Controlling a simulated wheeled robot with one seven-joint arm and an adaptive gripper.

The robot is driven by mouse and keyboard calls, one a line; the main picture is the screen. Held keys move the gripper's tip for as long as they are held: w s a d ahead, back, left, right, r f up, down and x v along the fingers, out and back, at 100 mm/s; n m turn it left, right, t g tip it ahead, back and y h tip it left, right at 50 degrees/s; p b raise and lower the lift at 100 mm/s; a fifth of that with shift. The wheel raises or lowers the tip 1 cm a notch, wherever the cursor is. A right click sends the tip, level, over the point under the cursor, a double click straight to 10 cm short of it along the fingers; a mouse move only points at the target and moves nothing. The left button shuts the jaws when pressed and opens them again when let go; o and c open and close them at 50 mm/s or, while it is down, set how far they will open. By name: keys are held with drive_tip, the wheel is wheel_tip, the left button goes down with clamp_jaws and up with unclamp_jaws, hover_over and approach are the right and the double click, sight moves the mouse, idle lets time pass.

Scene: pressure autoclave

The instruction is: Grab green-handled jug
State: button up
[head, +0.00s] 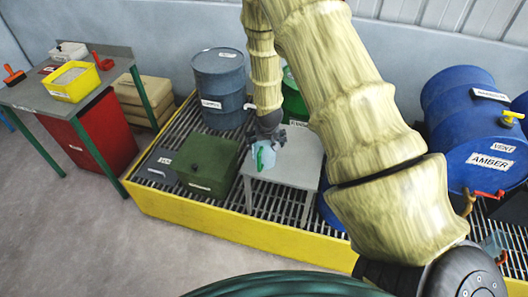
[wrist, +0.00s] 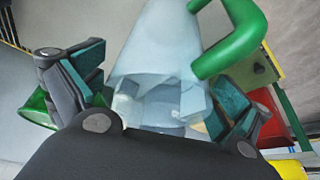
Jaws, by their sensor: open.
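The green-handled jug (head: 266,157) is a translucent pale-blue vessel on a small grey table (head: 297,168) in the head view. In the wrist view the jug (wrist: 165,65) fills the middle, with its thick green handle (wrist: 240,40) toward the upper right. My gripper (head: 268,138) is over the table, right at the jug. In the wrist view my gripper (wrist: 160,110) is open, with one teal-padded finger on each side of the jug's near part. I cannot tell whether either pad touches it. The near end of the jug is partly hidden by my gripper.
The table stands on a yellow-edged grating (head: 250,228). A dark green box (head: 208,163) is left of it, and a blue-grey drum (head: 219,88) and green drum (head: 293,98) are behind. Blue barrels (head: 490,150) lie to the right. A workbench (head: 40,98) is at far left.

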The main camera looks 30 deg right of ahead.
drive_tip(key=shift+w+d+f, duration=0.1)
drive_tip(key=shift+w+f, duration=0.1)
drive_tip(key=shift+f, duration=0.45)
drive_tip(key=c, duration=1)
drive_tip(key=shift+c, duration=0.2)
drive_tip(key=shift+r, duration=0.1)
